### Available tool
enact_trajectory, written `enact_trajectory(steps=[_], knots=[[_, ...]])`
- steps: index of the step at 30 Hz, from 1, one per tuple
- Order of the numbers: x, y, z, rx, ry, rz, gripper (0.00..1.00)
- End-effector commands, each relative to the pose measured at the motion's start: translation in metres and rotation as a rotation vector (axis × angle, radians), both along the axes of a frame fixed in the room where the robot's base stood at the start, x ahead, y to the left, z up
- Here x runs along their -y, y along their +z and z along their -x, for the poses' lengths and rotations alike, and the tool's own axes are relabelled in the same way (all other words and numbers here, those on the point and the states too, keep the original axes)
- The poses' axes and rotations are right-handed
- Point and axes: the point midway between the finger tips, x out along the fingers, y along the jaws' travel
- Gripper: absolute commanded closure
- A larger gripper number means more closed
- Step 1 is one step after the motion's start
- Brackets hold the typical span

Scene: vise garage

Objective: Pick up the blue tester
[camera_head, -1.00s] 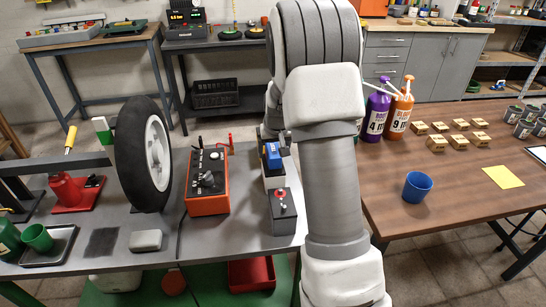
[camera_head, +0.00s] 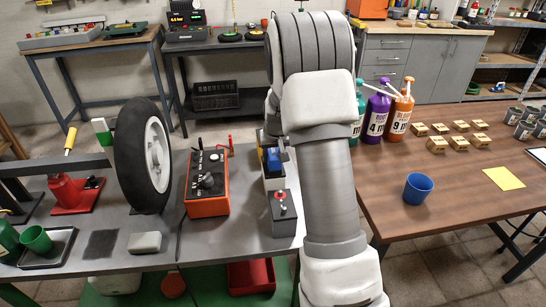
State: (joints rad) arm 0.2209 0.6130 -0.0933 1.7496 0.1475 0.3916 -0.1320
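The blue tester (camera_head: 273,159) is a small blue block near the far right part of the grey workbench (camera_head: 240,238). It sits at the dark and pale items behind a grey box with a red button (camera_head: 283,212). My arm rises in front of the bench and folds over, with its far part coming down close behind the tester. My gripper is mostly hidden behind the arm, near the tester. Its fingers cannot be made out, nor whether they touch the tester.
An orange control box (camera_head: 207,183) stands left of the tester, and a wheel (camera_head: 143,155) stands further left. Right of my arm, the brown table (camera_head: 450,195) holds a blue cup (camera_head: 417,188), pump bottles (camera_head: 376,115), several small boxes and cans.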

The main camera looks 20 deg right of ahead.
Motion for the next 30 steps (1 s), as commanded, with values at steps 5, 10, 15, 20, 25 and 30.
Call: enact_trajectory(steps=[5, 10, 15, 20, 25, 30], knots=[[0.0, 0.001, 0.0, 0.001, 0.0, 0.0, 1.0], [0.0, 0.006, -0.001, 0.003, 0.0, 0.001, 1.0], [0.0, 0.025, -0.001, 0.004, 0.0, 0.001, 1.0], [0.014, 0.05, 0.0, 0.004, -0.007, 0.002, 1.0], [0.054, 0.074, 0.001, 0.004, -0.007, 0.0, 1.0], [0.089, 0.094, 0.001, 0.003, -0.004, 0.001, 1.0]])
